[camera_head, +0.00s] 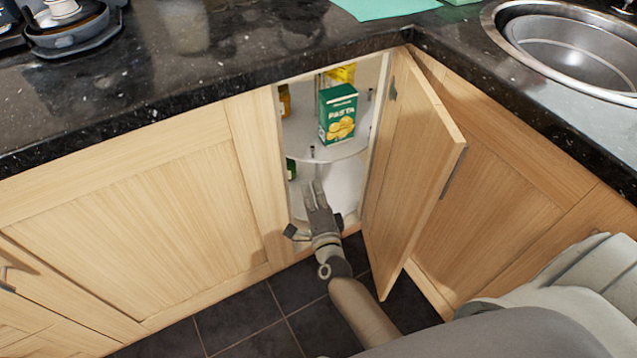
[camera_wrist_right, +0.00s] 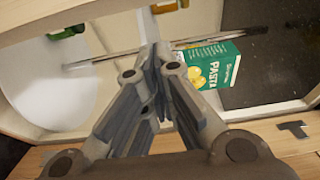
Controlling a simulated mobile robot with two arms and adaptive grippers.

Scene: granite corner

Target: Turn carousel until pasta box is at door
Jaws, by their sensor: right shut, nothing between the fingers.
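The green pasta box (camera_head: 339,115) stands upright on the upper white shelf of the carousel (camera_head: 318,152), close to the open cabinet door (camera_head: 416,165). In the right wrist view the pasta box (camera_wrist_right: 211,64) shows beyond my fingers, on its side in that picture. My right gripper (camera_head: 317,190) is shut and empty, at the cabinet opening below and in front of the upper shelf. It also shows in the right wrist view (camera_wrist_right: 158,62), fingertips together near the shelf edge. I cannot tell whether it touches the carousel. My left gripper is not in view.
A yellow box (camera_head: 341,73) stands behind the pasta box, and a partly hidden item (camera_head: 285,100) is at the left. The dark granite counter (camera_head: 180,75) overhangs the opening. The sink (camera_head: 575,50) is at the right. The door stands beside my right arm.

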